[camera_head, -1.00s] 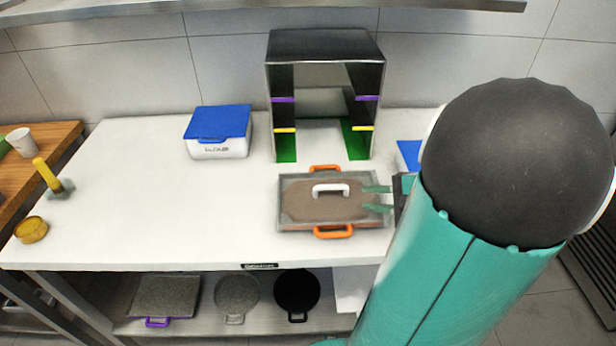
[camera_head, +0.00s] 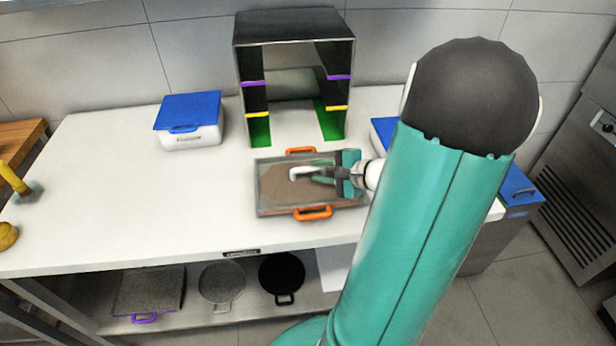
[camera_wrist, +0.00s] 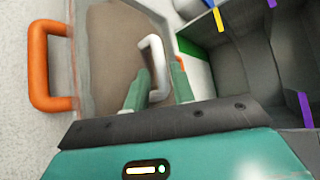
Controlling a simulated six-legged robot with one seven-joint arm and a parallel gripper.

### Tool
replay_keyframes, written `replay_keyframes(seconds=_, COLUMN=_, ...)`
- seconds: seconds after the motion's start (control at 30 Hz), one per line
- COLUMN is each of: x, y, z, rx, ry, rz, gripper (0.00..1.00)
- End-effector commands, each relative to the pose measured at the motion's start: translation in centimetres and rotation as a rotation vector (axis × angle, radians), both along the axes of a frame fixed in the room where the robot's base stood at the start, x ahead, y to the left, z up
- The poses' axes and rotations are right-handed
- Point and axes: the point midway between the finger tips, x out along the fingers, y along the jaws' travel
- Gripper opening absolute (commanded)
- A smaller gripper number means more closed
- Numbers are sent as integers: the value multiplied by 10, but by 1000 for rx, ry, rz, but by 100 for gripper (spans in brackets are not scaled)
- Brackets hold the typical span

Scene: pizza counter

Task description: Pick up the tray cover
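The tray cover (camera_head: 276,186) is a brown, transparent-looking lid on a grey tray with orange handles (camera_head: 313,213). It lies flat on the white counter. Its white handle (camera_head: 300,172) stands up at the middle. My gripper (camera_head: 316,174) reaches over the cover from the right. In the wrist view, the open green fingers (camera_wrist: 160,70) lie either side of the white handle (camera_wrist: 152,45), with a gap visible. I cannot tell whether either finger touches it. The cover (camera_wrist: 110,50) and one orange handle (camera_wrist: 40,65) also show there. My gripper hides part of the cover's right side.
A dark open rack (camera_head: 292,28) with coloured shelf strips stands behind the tray. A blue-lidded white box (camera_head: 190,135) is at the back left, and another blue lid (camera_head: 383,132) is partly behind my arm. The counter (camera_head: 130,200) left of the tray is clear.

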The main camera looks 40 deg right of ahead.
Motion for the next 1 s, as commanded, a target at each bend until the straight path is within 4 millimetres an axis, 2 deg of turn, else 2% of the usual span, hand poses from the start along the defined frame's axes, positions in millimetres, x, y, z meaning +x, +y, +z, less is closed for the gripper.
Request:
replay_keyframes(seconds=0.13, x=16, y=4, z=-7, rx=1, ry=0, rz=0, gripper=25)
replay_keyframes(seconds=0.4, x=19, y=4, z=-8, rx=0, ry=-1, rz=-1, gripper=25)
replay_keyframes(seconds=0.53, x=19, y=4, z=-8, rx=0, ry=0, rz=-1, gripper=0)
replay_keyframes(seconds=1.0, x=21, y=4, z=-4, rx=-1, ry=-1, rz=-1, gripper=0)
